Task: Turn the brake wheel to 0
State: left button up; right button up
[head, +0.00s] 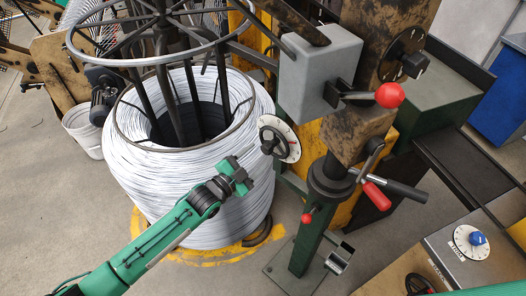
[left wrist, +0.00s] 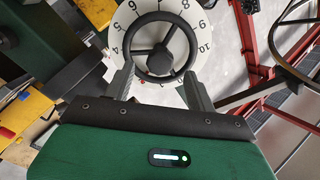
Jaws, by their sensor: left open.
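The brake wheel (head: 274,140) is a small black three-spoke handwheel on a round white dial (head: 291,139). In the head view it faces the coil, below a grey box. In the left wrist view the wheel (left wrist: 160,46) is at the top centre, and the dial (left wrist: 122,22) behind it carries black numerals. The dial's top edge is cut off, and I cannot tell which number is set. My left gripper (head: 241,173) is open and empty, lower left of the wheel in the head view. In the left wrist view its fingers (left wrist: 159,70) appear on either side of the wheel's lower rim; contact is unclear.
A large coil of pale wire (head: 190,185) stands just behind my left gripper. A grey box (head: 318,72) with a red-knobbed lever (head: 389,95) is above the wheel. A red-handled lever (head: 376,196) is to its right. A console with a blue-knobbed dial (head: 471,242) is at lower right.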

aim_at(264, 151)
pick_arm(q)
jog(key=m, duration=0.6)
jog(key=shift+f+b, duration=0.1)
jog(key=shift+b, duration=0.3)
jog(key=m+b, duration=0.1)
jog(key=m, duration=0.5)
jog(key=m+b, duration=0.1)
jog(key=m, duration=0.8)
jog(key=shift+m, duration=0.4)
jog(key=x, duration=0.3)
jog(key=shift+w+d, duration=0.4)
